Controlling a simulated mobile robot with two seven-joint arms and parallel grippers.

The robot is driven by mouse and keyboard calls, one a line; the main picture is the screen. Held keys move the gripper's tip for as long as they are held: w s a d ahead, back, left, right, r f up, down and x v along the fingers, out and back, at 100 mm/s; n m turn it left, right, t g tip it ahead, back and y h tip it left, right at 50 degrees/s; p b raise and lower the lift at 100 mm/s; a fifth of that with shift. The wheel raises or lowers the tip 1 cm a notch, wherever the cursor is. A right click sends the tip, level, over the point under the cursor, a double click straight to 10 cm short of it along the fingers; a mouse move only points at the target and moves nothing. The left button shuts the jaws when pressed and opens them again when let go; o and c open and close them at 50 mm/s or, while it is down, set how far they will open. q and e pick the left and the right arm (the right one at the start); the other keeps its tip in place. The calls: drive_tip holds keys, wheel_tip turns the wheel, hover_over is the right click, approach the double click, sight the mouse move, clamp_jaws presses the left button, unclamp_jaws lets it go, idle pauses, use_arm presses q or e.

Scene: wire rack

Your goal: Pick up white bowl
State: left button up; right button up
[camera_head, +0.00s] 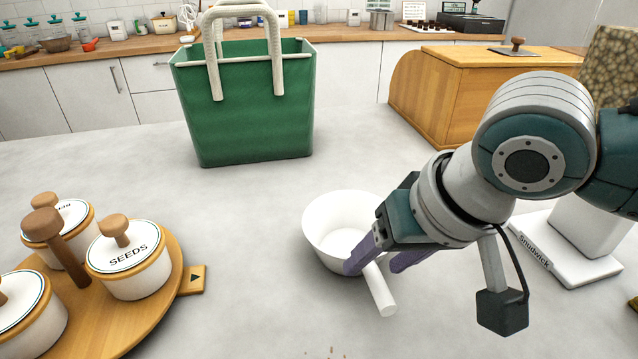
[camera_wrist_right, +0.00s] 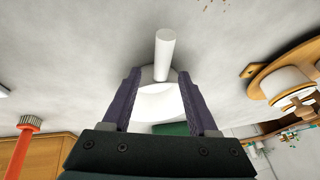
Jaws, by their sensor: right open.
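The white bowl (camera_head: 335,238) stands upright on the grey counter, and its inside looks empty. Its short white handle (camera_head: 381,290) points toward the front right. My right gripper (camera_head: 375,266) is open at the bowl's handle side, with one purple finger on each side of the handle. In the right wrist view, the bowl (camera_wrist_right: 158,104) shows between the spread fingers of the right gripper (camera_wrist_right: 160,74), and the handle (camera_wrist_right: 165,55) extends past the fingertips. I cannot tell whether either finger touches it. My left gripper is not in view.
A wooden tray (camera_head: 160,300) with lidded jars, one marked SEEDS (camera_head: 128,262), is at the left. A green bag (camera_head: 245,115) stands behind the bowl. A wooden bread box (camera_head: 455,90) is at the back right, and a white scale (camera_head: 565,250) is right of my arm.

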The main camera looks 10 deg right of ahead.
sight(373, 265)
drive_tip(key=x, duration=0.3)
drive_tip(key=shift+w+f+b, duration=0.1)
drive_tip(key=shift+f+b, duration=0.05)
drive_tip(key=shift+b, duration=0.15)
clamp_jaws()
idle(1.2)
